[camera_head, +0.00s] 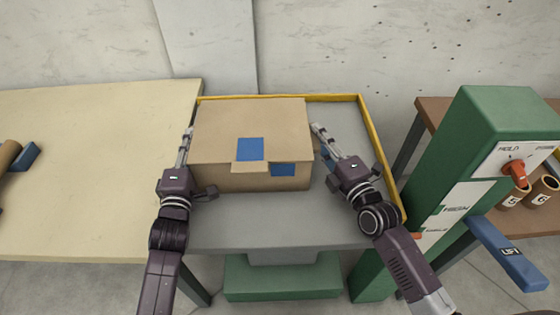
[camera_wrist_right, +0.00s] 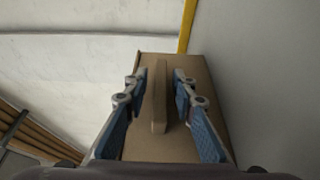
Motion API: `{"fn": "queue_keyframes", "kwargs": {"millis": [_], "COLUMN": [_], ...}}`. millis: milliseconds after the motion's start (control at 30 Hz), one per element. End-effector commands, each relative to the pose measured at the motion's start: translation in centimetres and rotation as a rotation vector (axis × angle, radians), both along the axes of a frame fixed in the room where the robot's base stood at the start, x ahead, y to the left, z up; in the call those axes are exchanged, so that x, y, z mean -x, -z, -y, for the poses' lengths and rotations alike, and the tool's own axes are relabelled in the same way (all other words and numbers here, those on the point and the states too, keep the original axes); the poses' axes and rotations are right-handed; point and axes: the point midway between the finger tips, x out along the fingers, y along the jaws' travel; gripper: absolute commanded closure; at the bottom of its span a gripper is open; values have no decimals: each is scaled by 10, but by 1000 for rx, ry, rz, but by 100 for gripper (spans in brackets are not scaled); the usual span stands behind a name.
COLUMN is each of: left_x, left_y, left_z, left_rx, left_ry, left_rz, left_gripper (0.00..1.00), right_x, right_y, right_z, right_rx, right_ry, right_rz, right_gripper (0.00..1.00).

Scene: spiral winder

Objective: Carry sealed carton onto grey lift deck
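The sealed brown carton (camera_head: 250,125) with blue patches sits upright on the grey lift deck (camera_head: 345,225), toward its left side. My right gripper (camera_head: 322,142) is at the carton's right side. In the right wrist view its two blue-padded fingers (camera_wrist_right: 158,85) are apart, on either side of a raised cardboard strip (camera_wrist_right: 159,110) on the carton's side, with gaps visible. My left gripper (camera_head: 186,145) is at the carton's left side; its fingers are seen edge-on and its contact with the carton is hidden.
A yellow rim (camera_head: 376,150) runs along the deck's back and right. A cream table (camera_head: 90,170) adjoins on the left. A green machine post (camera_head: 470,160) with an orange knob (camera_head: 514,168) and a blue lever (camera_head: 510,254) stands on the right. Bare deck shows in front of the carton.

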Motion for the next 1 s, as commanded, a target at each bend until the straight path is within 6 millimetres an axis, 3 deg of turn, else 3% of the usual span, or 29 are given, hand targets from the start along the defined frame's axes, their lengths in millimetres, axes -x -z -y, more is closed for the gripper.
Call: {"fn": "queue_keyframes", "kwargs": {"millis": [267, 433, 800, 1000], "left_x": [0, 11, 81, 109], "left_y": [0, 0, 1, 1], "left_z": [0, 0, -1, -2], "left_rx": [0, 3, 1, 1], "left_ry": [1, 1, 0, 0], "left_rz": [0, -1, -4, -2], "left_gripper": [71, 71, 71, 71], "right_x": [0, 0, 0, 0], "right_y": [0, 0, 0, 0], "right_z": [0, 0, 0, 0], "right_rx": [0, 0, 0, 0], "right_ry": [-1, -1, -1, -1], "right_rz": [-1, -1, -1, 0], "right_gripper": [71, 71, 71, 71]}}
